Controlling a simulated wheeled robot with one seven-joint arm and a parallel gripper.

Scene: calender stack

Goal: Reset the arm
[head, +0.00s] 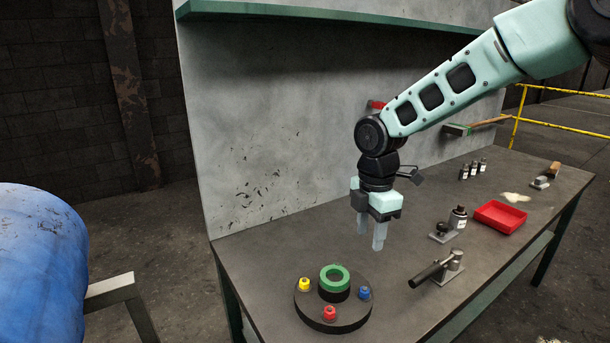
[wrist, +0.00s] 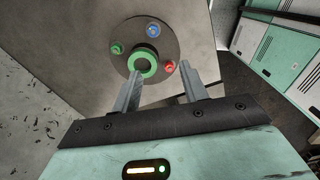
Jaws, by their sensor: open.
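My gripper (head: 371,239) hangs over the workbench (head: 262,262), fingers pointing down, apart and empty. It is above and behind the round black base (head: 312,318), not touching it. The base carries a green ring (head: 335,272) on its centre, with yellow (head: 304,285), red (head: 329,312) and blue (head: 364,293) knobs around it. In the wrist view the open gripper (wrist: 169,60) shows the green ring (wrist: 143,65) beyond the fingers. A green knob (wrist: 117,48) also shows there; the yellow one cannot be made out.
A brush (head: 545,177) lies farther off. A grey back panel (head: 260,120) with a green shelf (head: 310,14) rises behind. The bench's left part is clear.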

